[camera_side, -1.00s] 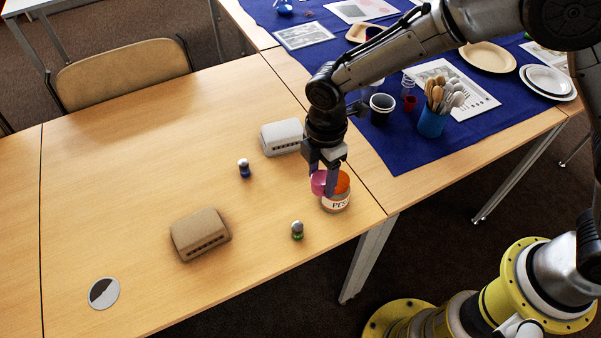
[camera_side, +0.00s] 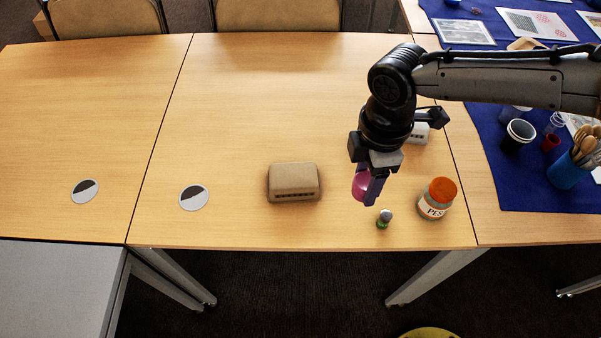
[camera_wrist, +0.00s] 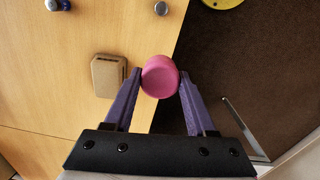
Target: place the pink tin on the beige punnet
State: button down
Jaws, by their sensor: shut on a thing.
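The pink tin (camera_side: 361,186) is held between the fingers of my gripper (camera_side: 370,186), above the table. In the wrist view the round pink tin (camera_wrist: 160,76) sits between the two purple fingertips (camera_wrist: 160,82), which touch its sides. The beige punnet (camera_side: 293,182) rests on the table to the left of my gripper in the side view, a closed-looking box with a row of slots along its front. The punnet also shows in the wrist view (camera_wrist: 106,76), left of the tin. Nothing is on top of it.
A whitish punnet (camera_side: 418,133) is partly hidden behind my arm. Round two-tone discs (camera_side: 193,197) lie at left. The table behind the punnet is clear.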

jog(key=w+a+f, duration=0.4)
jog(key=w+a, duration=0.2)
send_over(306, 187)
jog(key=shift+f, duration=4.3)
jog(key=shift+f, duration=0.1)
jog(key=shift+c, duration=1.1)
grip_release()
jog(key=shift+f, duration=0.1)
notch_tip(306, 187, up, 8)
